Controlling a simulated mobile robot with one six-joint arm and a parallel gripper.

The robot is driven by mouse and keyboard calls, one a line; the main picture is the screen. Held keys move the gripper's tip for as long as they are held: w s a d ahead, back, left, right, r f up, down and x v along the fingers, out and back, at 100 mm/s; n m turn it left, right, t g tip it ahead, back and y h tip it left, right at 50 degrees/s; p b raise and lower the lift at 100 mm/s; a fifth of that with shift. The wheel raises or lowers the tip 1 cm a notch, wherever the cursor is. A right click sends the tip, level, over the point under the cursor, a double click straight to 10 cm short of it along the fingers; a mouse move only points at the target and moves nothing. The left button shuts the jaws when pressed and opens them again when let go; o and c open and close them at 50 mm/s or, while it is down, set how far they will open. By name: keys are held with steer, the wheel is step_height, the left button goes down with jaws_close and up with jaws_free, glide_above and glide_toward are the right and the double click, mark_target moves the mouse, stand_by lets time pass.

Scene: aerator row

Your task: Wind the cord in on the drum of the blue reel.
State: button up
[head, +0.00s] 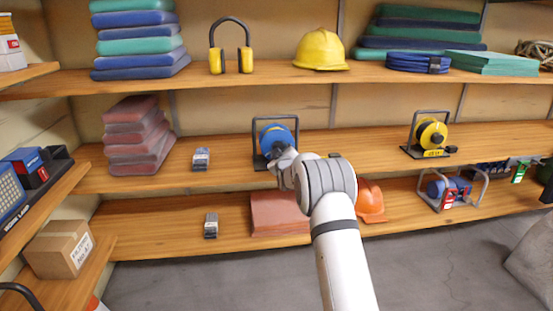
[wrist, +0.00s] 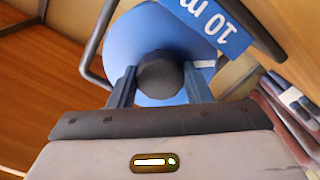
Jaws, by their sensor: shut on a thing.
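The blue reel (head: 276,134) stands in a dark wire frame on the middle shelf. In the wrist view its blue drum (wrist: 130,40) fills the top middle, with a blue "10 m" label (wrist: 215,28) beside it. My gripper (head: 281,157) is at the front of the reel. In the wrist view my gripper (wrist: 160,88) has its two fingers on either side of a dark round knob (wrist: 160,74) in front of the drum, shut on it. My gripper hides the lower part of the reel in the head view. I cannot make out the cord.
A yellow reel (head: 431,133) stands further right on the same shelf. A stack of red pads (head: 138,135) and a small grey-blue item (head: 201,159) are to the left. Below are an orange helmet (head: 370,201) and a red pad stack (head: 277,214).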

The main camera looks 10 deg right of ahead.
steer(key=m+b, duration=0.3)
steer(key=m, duration=0.1)
steer(key=m+b, duration=0.2)
steer(key=shift+d+f+m+b, duration=0.25)
steer(key=shift+m+b, duration=0.05)
steer(key=m+b, duration=0.2)
steer(key=m, duration=0.1)
steer(key=shift+r+m, duration=0.1)
steer(key=shift+m, duration=0.2)
steer(key=m+b, duration=0.2)
steer(key=m, duration=0.1)
steer(key=shift+m, duration=0.4)
steer(key=m+b, duration=0.2)
steer(key=m, duration=0.4)
steer(key=m+b, duration=0.1)
steer(key=m, duration=0.4)
steer(key=shift+a+r+m, duration=0.1)
steer(key=shift+r+m, duration=0.05)
steer(key=shift+m, duration=0.25)
steer(key=o, duration=1)
steer(key=shift+a, duration=0.1)
